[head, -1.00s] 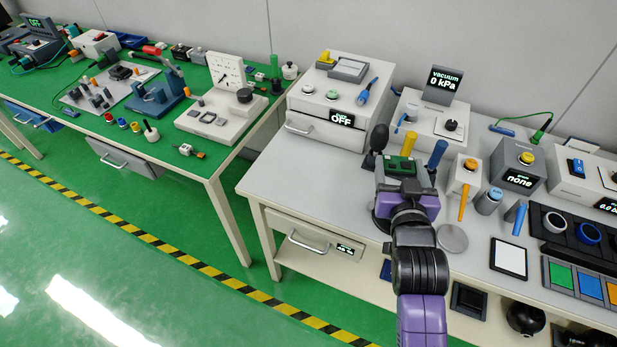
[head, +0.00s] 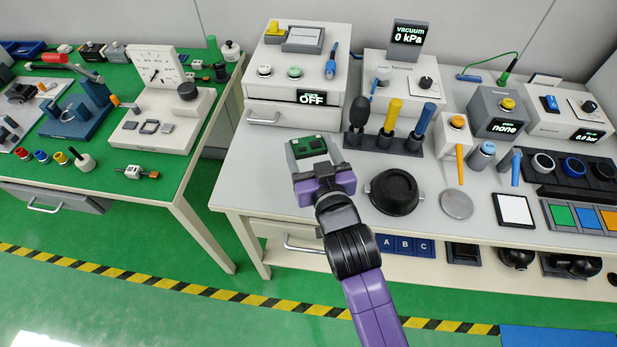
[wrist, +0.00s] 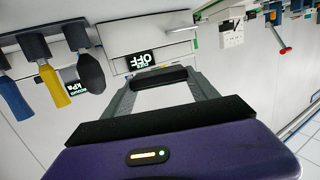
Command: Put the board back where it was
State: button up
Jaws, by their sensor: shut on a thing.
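The board (head: 306,146) is a small green plate with dark parts on it. My gripper (head: 316,165) is shut on it near the left front part of the grey bench (head: 265,165). The board appears held above the bench top; the exact height is hard to tell. In the wrist view my gripper (wrist: 160,90) shows two grey fingers with a dark edge between their tips. The board's green face is hidden there.
A white box with an OFF display (head: 298,70) stands behind the board. A tool rack (head: 385,142) with black, yellow and blue handles stands to its right. A black round dish (head: 397,191) and a grey disc (head: 456,204) lie right of my gripper. Clear bench lies left of the board.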

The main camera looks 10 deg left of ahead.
notch_tip(320, 180, down, 7)
jog(key=shift+f+b, duration=0.2)
jog(key=shift+b, duration=0.15)
jog(key=shift+f+b, duration=0.65)
jog(key=shift+f, duration=1.5)
jog(key=shift+f, duration=0.15)
jog(key=o, duration=1.5)
jog(key=shift+r, duration=0.25)
jog(key=shift+s+d+f, duration=0.1)
jog(key=shift+s+d, duration=0.1)
jog(key=shift+s, duration=0.15)
jog(key=v, duration=1.1)
jog(key=shift+s+b, duration=0.1)
jog(key=shift+b, duration=0.25)
